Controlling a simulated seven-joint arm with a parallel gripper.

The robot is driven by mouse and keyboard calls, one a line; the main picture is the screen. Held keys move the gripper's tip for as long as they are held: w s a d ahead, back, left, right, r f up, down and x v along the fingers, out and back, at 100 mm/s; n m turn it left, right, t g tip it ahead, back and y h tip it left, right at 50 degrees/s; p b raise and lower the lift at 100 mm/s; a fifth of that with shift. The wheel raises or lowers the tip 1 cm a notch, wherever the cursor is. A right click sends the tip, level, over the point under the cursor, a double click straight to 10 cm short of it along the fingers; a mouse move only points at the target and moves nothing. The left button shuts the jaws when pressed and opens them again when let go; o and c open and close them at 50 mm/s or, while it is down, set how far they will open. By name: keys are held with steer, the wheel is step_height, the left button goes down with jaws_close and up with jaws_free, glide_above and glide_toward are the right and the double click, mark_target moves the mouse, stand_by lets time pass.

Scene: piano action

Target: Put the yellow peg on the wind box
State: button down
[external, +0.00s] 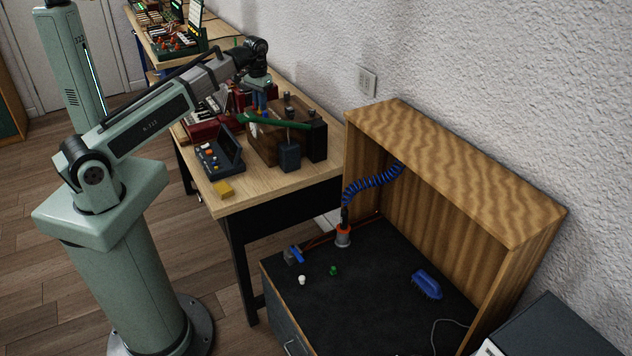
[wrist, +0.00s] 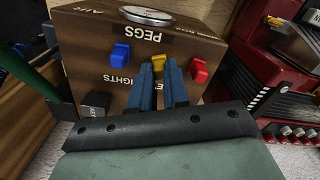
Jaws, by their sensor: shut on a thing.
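The yellow peg (wrist: 158,59) is in the wrist view, between a blue peg (wrist: 121,53) and a red peg (wrist: 199,71) at the face of a brown wooden box (wrist: 90,35) lettered PEGS. My gripper (wrist: 163,72) has its blue fingers shut on the yellow peg; whether it is still seated in the box cannot be told. In the external view my gripper (external: 260,103) is low over the wooden box (external: 262,146) on the workbench, and the yellow peg cannot be made out. I cannot tell for sure which part is the wind box.
A green bar (external: 275,121) crosses in front of the wooden box. A dark device (external: 218,155) and red cases (external: 205,122) stand left of it. The wall is close behind.

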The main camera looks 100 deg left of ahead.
steer(key=shift+f, duration=0.1)
steer(key=c, duration=1.1)
jaws_free()
steer(key=shift+r, duration=3.9)
